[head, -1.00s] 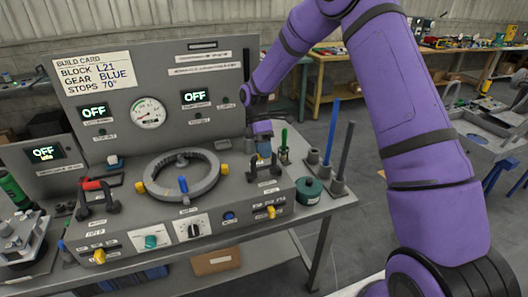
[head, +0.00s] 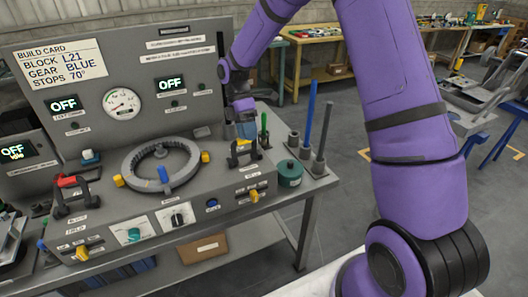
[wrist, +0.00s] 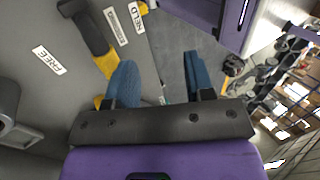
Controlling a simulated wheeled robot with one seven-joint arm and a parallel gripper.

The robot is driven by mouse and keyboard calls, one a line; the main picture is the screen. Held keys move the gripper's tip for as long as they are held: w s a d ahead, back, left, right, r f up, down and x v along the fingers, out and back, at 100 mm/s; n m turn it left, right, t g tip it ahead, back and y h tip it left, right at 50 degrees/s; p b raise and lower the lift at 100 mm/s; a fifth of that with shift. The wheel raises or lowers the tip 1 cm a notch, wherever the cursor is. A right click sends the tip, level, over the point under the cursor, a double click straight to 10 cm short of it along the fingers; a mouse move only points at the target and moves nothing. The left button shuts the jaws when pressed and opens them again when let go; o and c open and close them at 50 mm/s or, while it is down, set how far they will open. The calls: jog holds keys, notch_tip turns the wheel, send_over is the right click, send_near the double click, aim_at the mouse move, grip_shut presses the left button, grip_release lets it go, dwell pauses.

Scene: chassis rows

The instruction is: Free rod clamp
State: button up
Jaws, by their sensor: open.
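My gripper (head: 246,131) is at the console's right rear, by the black handle (head: 243,153), in the head view. In the wrist view its two blue fingers (wrist: 157,68) are apart with nothing between them. A black and yellow lever (wrist: 88,30) lies left of the fingers, near labels reading FREE and HELD; part of its yellow is close to or behind the left finger. I cannot tell whether they touch. In the head view, yellow levers show on the console front at right (head: 254,196) and left (head: 83,254). I cannot tell which one the wrist view shows.
The grey console (head: 165,220) carries a ring (head: 197,165) with a blue peg and a red-topped handle (head: 68,182). A green pot (head: 289,173) and upright rods (head: 308,115) stand just right of it.

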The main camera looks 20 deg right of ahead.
jog(key=s+r, duration=0.1)
jog(key=s, duration=1.1)
jog(key=shift+r, duration=0.1)
jog(key=c, duration=0.6)
jog(key=shift+w+r+n+t, duration=0.25)
jog(key=shift+w+n+t, duration=0.05)
jog(key=shift+n, duration=0.3)
grip_shut()
jog(key=w+r+n+t, duration=0.6)
jog(key=r+n+t, duration=0.2)
jog(key=n, duration=0.9)
jog(key=w+f, duration=0.6)
jog(key=f, duration=0.5)
jog(key=shift+w+a+f, duration=0.15)
jog(key=shift+f, duration=0.25)
